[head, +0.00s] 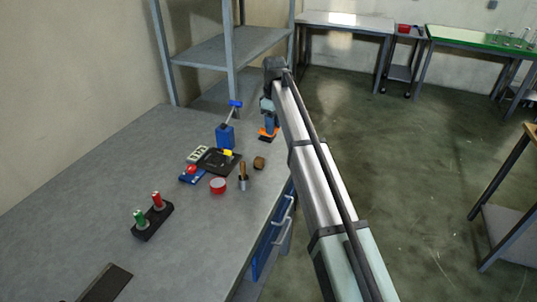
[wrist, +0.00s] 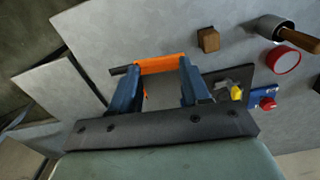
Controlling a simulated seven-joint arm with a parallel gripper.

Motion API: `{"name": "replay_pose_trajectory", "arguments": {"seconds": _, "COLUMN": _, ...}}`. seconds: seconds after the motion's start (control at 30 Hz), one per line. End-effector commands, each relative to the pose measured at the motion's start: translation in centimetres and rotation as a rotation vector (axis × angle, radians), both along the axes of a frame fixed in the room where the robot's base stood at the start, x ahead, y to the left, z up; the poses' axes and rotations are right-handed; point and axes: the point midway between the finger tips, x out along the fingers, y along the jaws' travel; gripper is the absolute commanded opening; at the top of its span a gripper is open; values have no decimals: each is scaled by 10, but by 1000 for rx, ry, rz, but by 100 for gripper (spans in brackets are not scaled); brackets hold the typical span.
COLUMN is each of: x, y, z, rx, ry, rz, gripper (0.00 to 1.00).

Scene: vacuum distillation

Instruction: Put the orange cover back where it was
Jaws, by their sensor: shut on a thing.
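The orange cover (wrist: 160,66) is a bright orange piece between the two blue fingertips of my gripper (wrist: 158,80) in the wrist view. My gripper is shut on it. A dark bar-shaped end sticks out to the left of the cover, past the left finger. In the head view the cover (head: 269,131) shows as a small orange patch under my gripper (head: 268,128), near the right edge of the grey bench (head: 90,200). I cannot tell whether the cover touches the bench top.
A blue device with a lever (head: 226,136) stands left of my gripper. Nearby are a black device with a yellow part (head: 218,160), a brown block (head: 259,162), a red round container (head: 218,186) and a wooden-handled tool (head: 243,177). A red and green button holder (head: 150,220) stands at the front. A shelf rises behind.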

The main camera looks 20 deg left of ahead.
Motion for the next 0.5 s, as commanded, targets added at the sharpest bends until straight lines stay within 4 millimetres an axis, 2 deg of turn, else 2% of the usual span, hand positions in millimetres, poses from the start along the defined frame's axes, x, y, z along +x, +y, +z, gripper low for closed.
{"name": "replay_pose_trajectory", "arguments": {"seconds": 0.27, "x": 1, "y": 0, "z": -3, "rx": 1, "ry": -2, "rz": 94, "gripper": 6}}
{"name": "replay_pose_trajectory", "arguments": {"seconds": 0.5, "x": 0, "y": 0, "z": -35, "rx": 0, "ry": -1, "rz": 99, "gripper": 6}}
